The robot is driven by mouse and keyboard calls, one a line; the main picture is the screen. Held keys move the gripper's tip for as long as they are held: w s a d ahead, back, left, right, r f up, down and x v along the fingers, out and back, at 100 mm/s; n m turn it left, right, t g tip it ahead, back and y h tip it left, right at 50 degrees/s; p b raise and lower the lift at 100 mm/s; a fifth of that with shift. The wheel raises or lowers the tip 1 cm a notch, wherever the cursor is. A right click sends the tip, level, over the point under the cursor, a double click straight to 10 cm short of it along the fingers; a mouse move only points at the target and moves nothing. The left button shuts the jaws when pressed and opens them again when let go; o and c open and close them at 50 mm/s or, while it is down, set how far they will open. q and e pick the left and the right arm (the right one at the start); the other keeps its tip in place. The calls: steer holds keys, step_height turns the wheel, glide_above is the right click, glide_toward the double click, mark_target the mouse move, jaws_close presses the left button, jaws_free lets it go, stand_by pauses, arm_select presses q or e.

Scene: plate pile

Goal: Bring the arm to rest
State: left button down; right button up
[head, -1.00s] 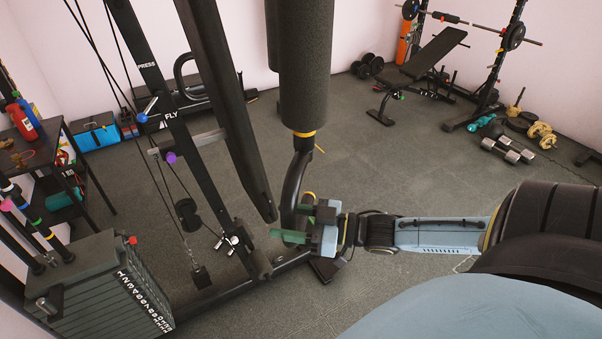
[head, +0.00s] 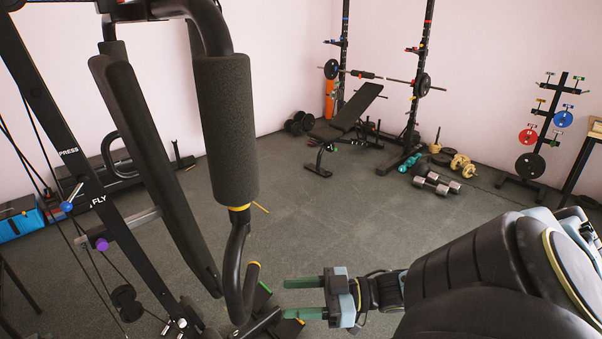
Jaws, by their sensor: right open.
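My right gripper (head: 303,298) shows at the lower middle of the head view, on my right arm, which comes in from the lower right. Its two green fingers point left and stand apart, with nothing between them. The fingertips appear close to the black curved handle (head: 236,285) of the cable machine; I cannot tell whether they touch it. My left gripper is not in view.
The cable machine, with its foam-covered bar (head: 227,130), fills the left side. A bench (head: 350,112) and a rack (head: 416,100) stand at the back. Silver dumbbells (head: 431,184) lie to their right, near a plate tree (head: 540,140). The middle floor (head: 330,215) is clear.

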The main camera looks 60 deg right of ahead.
steer(key=shift+s+d, duration=0.15)
steer(key=shift+s, duration=0.1)
stand_by(0.4)
steer(key=s+d+f+m+g+h+b, duration=0.1)
steer(key=s+d+f+h+b, duration=0.15)
steer(key=f, duration=0.65)
steer(key=s+d+f+m+g+h+b, duration=0.15)
steer(key=d+f+h, duration=0.25)
steer(key=f, duration=0.6)
steer(key=s+d+f+m+h+b, duration=0.1)
steer(key=s+d+f+m+h, duration=0.15)
steer(key=f, duration=0.65)
steer(key=s+a+f+g+h+b, duration=0.15)
steer(key=s+f, duration=0.25)
steer(key=f, duration=0.4)
steer(key=s+a+f+g+h+b, duration=0.1)
steer(key=s+a+f+g+b, duration=0.15)
steer(key=f, duration=0.65)
steer(key=s+a+f+g+b, duration=0.1)
steer(key=s+a+f+g, duration=0.2)
steer(key=s+a+f, duration=0.2)
steer(key=s+a+f+g+y+b, duration=0.1)
steer(key=s+a+f+g, duration=0.3)
steer(key=a+f, duration=0.5)
steer(key=s+a+b, duration=0.1)
steer(key=a, duration=0.3)
steer(key=shift+s+a+n, duration=0.2)
steer(key=shift+n, duration=0.1)
